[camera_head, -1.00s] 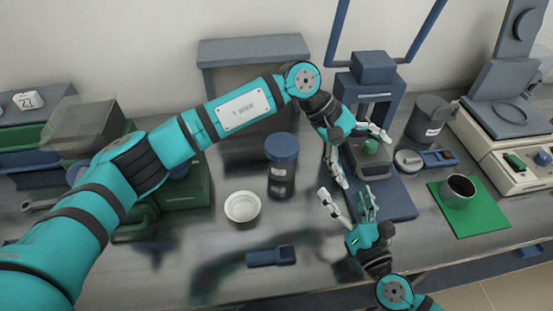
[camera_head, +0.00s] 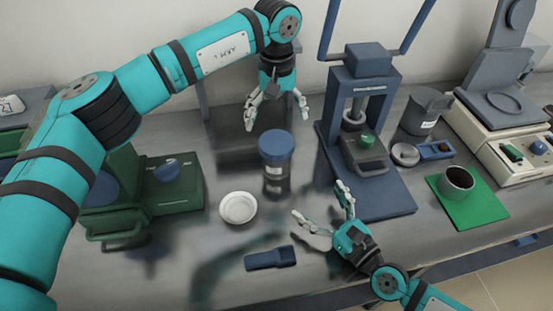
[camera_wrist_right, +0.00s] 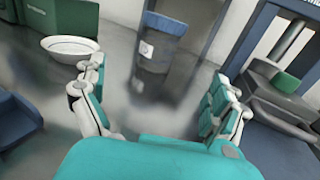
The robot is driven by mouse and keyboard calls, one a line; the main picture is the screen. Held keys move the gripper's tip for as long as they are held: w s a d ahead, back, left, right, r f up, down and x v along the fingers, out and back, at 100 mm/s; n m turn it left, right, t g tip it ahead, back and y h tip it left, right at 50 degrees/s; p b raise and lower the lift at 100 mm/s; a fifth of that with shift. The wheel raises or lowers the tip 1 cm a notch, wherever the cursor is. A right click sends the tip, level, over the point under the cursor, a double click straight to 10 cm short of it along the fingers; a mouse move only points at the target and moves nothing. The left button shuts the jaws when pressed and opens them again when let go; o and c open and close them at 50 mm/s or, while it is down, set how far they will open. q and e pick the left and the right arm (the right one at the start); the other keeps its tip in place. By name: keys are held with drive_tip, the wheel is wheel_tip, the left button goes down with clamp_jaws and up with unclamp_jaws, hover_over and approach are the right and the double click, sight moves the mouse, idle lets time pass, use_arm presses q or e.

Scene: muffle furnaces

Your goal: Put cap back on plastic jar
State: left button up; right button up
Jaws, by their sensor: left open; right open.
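The plastic jar (camera_head: 277,178) is dark with a pale label and stands upright mid-bench. Its blue cap (camera_head: 276,145) sits on top and looks level; I cannot tell if it is screwed tight. The jar (camera_wrist_right: 155,52) and cap (camera_wrist_right: 165,24) also show in the right wrist view, ahead of the fingers. My left gripper (camera_head: 277,108) is open and empty, pointing down just behind the jar in the head view. My right gripper (camera_head: 318,203) is open and empty, in front and to the right of the jar, apart from it.
A white dish (camera_head: 238,208) and a blue scoop-like piece (camera_head: 270,258) lie near the jar. A blue press (camera_head: 365,140) stands right, a green device (camera_head: 165,190) left. A metal cup (camera_head: 456,183) stands on a green mat (camera_head: 480,212).

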sight(284, 164)
drive_tip(key=x, duration=1.7)
drive_tip(key=shift+a, duration=0.1)
drive_tip(key=c, duration=1.9)
clamp_jaws()
use_arm(q)
drive_tip(key=n, duration=0.6)
drive_tip(key=shift+n, duration=0.4)
drive_tip(key=n, duration=1.3)
drive_tip(key=shift+n, duration=0.4)
drive_tip(key=n, duration=0.6)
